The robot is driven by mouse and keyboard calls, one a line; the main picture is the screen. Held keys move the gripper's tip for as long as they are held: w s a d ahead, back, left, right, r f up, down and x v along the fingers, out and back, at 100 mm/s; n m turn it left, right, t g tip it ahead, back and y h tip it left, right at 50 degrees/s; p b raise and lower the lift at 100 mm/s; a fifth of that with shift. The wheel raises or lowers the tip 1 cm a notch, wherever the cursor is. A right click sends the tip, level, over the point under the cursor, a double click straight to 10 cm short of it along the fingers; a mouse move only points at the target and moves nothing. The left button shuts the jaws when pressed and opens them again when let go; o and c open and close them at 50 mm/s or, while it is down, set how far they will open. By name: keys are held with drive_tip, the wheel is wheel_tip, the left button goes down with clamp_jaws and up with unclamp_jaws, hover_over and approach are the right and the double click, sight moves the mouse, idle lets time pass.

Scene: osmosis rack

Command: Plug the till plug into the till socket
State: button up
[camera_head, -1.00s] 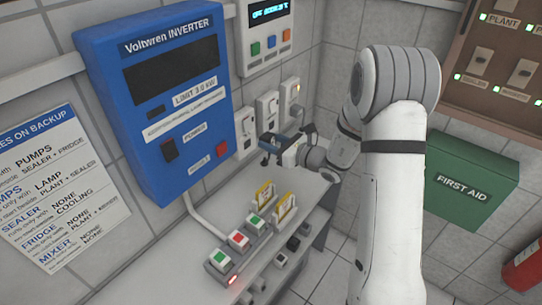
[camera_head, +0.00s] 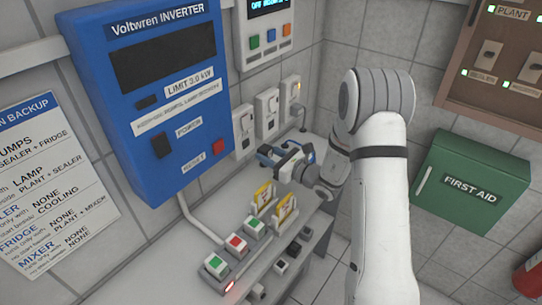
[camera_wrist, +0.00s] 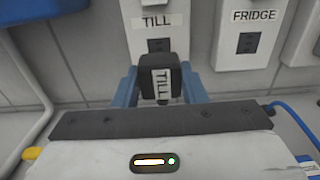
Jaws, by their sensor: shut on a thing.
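The till plug (camera_wrist: 160,80) is a black block with a white TILL label, upright between the two blue fingers of my gripper (camera_wrist: 161,90) in the wrist view. The till socket (camera_wrist: 158,38) is a white wall box labelled TILL just beyond the plug. The plug's top overlaps the socket's lower part in this view, hiding where they face each other; I cannot tell whether they touch. In the head view my gripper (camera_head: 274,156) is over the counter, in front of the row of sockets. The till socket (camera_head: 243,128) is the leftmost there.
The fridge socket (camera_wrist: 248,38) stands right of the till socket. The blue inverter (camera_head: 150,100) is left of the sockets. Yellow-white cards (camera_head: 264,197) and a switch strip (camera_head: 236,243) stand on the counter near my gripper.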

drive_tip(key=shift+p+x, duration=0.35)
drive_tip(key=shift+x, duration=2.1)
drive_tip(key=shift+b, duration=1)
drive_tip(key=shift+w+a, duration=0.3)
drive_tip(key=shift+a, duration=0.15)
idle(0.6)
drive_tip(key=o, duration=1)
drive_tip(key=shift+d, duration=0.15)
